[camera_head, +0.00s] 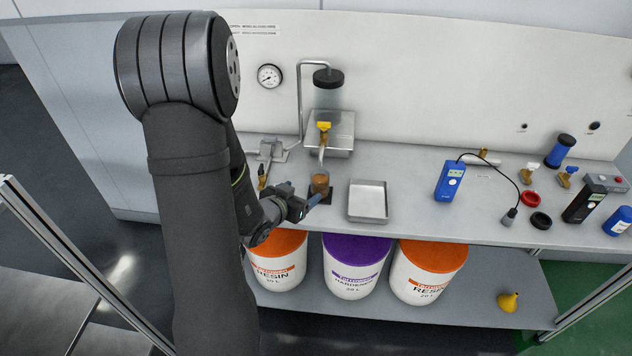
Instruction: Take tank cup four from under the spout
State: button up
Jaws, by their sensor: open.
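The cup (320,182) with brown content stands upright under the spout (321,156), on a small dark pad on the bench. The spout comes down from a small metal tank unit with a yellow valve handle (324,127). My gripper (318,198) is open, at the cup's front left side, with its fingers pointing right and slightly up. One finger shows low beside the cup. I cannot tell whether the fingers are around the cup or touch it. My arm covers the left part of the bench. No number can be read on the cup.
An empty metal tray (368,216) lies just right of the cup. A blue handheld meter (450,181) with a cabled probe is further right. Resin and hardener buckets (356,279) stand on the lower shelf.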

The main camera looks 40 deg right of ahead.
aim_at(324, 174)
jog(key=x, duration=1.4)
jog(key=shift+w+d+f, duration=0.1)
jog(key=shift+w, duration=0.05)
jog(key=c, duration=1.1)
jog(key=shift+r, duration=0.6)
jog(key=shift+s+a, duration=2.65)
jog(key=shift+a, duration=0.05)
jog(key=shift+r, duration=3.95)
